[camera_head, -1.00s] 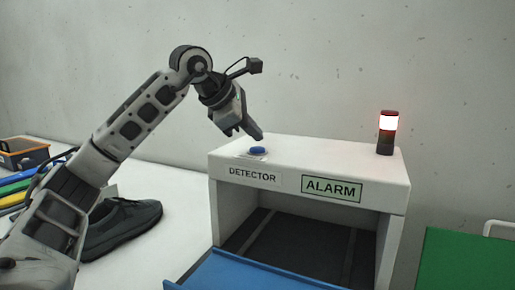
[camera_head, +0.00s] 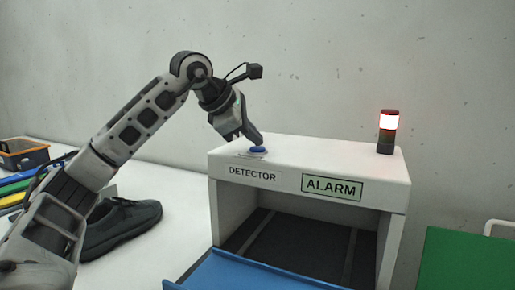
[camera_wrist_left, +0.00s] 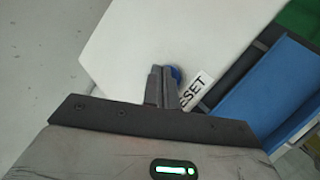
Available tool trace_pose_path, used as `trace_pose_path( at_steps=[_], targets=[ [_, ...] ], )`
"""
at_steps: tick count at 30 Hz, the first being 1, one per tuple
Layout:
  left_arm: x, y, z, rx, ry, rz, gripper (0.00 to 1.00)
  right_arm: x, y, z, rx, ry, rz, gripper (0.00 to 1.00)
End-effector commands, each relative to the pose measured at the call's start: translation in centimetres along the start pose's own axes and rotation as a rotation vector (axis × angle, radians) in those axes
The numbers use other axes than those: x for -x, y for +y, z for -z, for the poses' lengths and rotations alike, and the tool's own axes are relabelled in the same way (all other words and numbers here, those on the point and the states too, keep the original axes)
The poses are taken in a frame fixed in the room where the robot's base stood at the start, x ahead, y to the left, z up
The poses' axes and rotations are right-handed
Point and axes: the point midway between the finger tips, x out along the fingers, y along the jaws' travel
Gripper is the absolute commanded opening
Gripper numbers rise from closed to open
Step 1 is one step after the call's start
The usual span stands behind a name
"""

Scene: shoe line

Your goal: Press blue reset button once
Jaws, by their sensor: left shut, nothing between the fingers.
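The blue reset button (camera_head: 258,150) sits on the top left of the white detector housing (camera_head: 330,155). My left gripper (camera_head: 259,144) is shut and empty, tilted downward, with its fingertips at the button's top. They look to be touching it, but I cannot tell whether it is pressed in. In the left wrist view the shut fingers (camera_wrist_left: 163,72) partly hide the button (camera_wrist_left: 175,74), beside a label (camera_wrist_left: 194,92) partly reading "RESET". My right gripper is not in view.
A signal tower (camera_head: 388,132) on the housing's right end glows red and white. A blue tray-like surface (camera_head: 250,272) lies before the opening. A dark shoe (camera_head: 122,225) lies on the white table at left. A green surface (camera_head: 465,262) is at right.

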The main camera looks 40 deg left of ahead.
Motion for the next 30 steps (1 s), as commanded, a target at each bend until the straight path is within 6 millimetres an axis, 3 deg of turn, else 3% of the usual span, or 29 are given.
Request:
trace_pose_path(
  at_steps=[22, 30],
  targets=[
    [-0.5, -0.3, 0.3, 0.000, 0.002, 0.002, 0.00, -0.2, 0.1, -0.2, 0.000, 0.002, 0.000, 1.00],
    [0.2, 0.2, -0.2, 0.000, 0.002, 0.002, 0.00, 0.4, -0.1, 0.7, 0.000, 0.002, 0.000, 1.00]
  ],
)
